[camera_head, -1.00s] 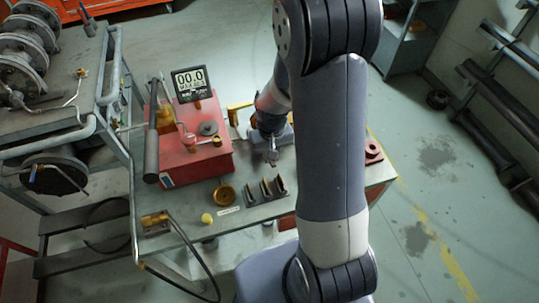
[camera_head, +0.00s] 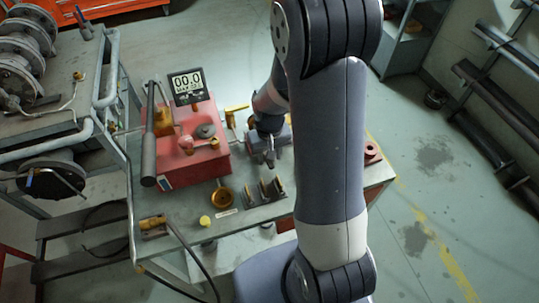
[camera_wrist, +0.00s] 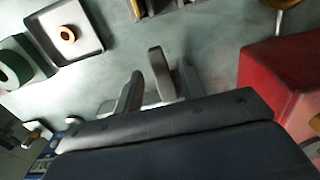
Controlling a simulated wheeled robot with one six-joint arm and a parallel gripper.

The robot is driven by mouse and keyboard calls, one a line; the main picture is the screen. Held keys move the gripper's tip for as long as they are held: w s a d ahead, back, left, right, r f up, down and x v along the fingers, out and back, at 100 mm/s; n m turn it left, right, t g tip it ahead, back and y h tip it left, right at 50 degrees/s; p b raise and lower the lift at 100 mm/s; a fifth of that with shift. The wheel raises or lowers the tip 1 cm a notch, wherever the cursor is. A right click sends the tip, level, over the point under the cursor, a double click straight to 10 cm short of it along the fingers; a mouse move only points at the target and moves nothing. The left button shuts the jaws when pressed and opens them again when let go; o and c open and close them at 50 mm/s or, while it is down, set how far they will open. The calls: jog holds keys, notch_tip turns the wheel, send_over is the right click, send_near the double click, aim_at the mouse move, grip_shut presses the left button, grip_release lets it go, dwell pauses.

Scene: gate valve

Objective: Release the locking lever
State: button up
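A red box-shaped unit (camera_head: 190,165) stands on the bench with a long dark lever handle (camera_head: 149,135) rising at its left side. A brass-yellow handle (camera_head: 236,109) shows just right of the box, partly behind my wrist. I cannot tell for sure which of these is the locking lever. My gripper (camera_head: 265,159) is over the bench to the right of the red box, apart from both handles. In the wrist view its fingers (camera_wrist: 145,84) stand apart with nothing held. The red box (camera_wrist: 285,85) is at the right edge there.
A display reading 00.0 (camera_head: 188,86) stands behind the box. A brass cup (camera_head: 222,197), a yellow knob (camera_head: 205,220), a slotted rack (camera_head: 265,192) and a brass fitting with a hose (camera_head: 153,225) are on the front of the bench. A red flanged part (camera_head: 372,152) sits at right.

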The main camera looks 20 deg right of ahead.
notch_tip(320, 180, up, 10)
dwell(0.4)
notch_tip(320, 180, down, 11)
jog(key=shift+r, duration=0.1)
jog(key=shift+a+m, duration=0.15)
jog(key=shift+m, duration=0.25)
dwell(0.4)
dwell(0.3)
